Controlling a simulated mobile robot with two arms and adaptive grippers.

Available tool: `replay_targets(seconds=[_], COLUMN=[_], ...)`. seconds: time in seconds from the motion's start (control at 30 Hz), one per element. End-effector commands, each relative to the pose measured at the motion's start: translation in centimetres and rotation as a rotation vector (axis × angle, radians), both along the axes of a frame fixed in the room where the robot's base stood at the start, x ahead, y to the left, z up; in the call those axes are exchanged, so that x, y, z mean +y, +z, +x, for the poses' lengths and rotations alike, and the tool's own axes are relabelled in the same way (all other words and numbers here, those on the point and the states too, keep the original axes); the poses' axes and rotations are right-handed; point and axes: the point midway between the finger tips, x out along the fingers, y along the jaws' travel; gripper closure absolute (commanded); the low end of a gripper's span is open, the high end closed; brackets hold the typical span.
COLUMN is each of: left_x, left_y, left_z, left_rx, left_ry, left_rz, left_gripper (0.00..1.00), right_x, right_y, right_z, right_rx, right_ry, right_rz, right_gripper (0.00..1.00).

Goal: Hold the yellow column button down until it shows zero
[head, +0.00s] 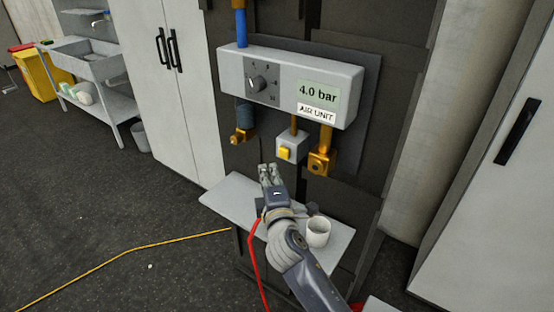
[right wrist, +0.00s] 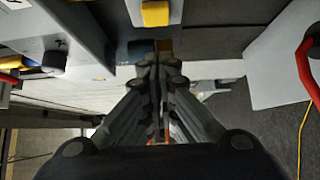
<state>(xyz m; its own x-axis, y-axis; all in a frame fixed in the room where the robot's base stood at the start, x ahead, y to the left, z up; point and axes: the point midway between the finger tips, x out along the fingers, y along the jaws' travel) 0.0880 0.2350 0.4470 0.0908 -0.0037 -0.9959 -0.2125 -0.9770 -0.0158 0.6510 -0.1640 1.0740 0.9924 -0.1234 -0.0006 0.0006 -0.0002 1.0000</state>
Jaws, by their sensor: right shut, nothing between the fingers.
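The yellow button (head: 285,153) sits on a small light box under the air unit (head: 290,85). The unit's display (head: 317,95) reads 4.0 bar. My right gripper (head: 270,170) is shut and empty, just below and left of the button in the head view, and apart from it in that picture. In the right wrist view the yellow button (right wrist: 155,14) shows at the top, beyond the shut fingertips (right wrist: 159,62), with a visible gap. My left gripper is not in view.
A shelf (head: 225,192) below the unit holds a white cup (head: 318,231). A red hose (head: 252,260) hangs by my right arm. Brass fittings (head: 322,160) flank the button box. A yellow cable (head: 120,254) crosses the open floor at left.

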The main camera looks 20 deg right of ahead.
Motion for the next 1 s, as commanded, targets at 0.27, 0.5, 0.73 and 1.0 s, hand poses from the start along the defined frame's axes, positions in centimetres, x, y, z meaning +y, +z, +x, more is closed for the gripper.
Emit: replay_targets(seconds=[0.27,0.5,0.73,1.0], left_x=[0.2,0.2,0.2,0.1], left_y=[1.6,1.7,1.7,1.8], left_z=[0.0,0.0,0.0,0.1], left_rx=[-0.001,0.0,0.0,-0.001], left_ry=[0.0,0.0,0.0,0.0], left_rz=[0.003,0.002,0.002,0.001], left_gripper=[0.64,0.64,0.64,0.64], right_x=[-2.5,-3.3,-3.3,-5.1], right_y=[0.2,0.0,0.0,0.1], right_z=[2.9,3.5,3.5,4.9], right_rx=[0.001,0.0,0.0,-0.001], right_ry=[0.0,0.001,0.001,-0.001], right_rz=[-0.002,0.0,0.0,-0.002], right_gripper=[1.0,1.0,1.0,1.0])
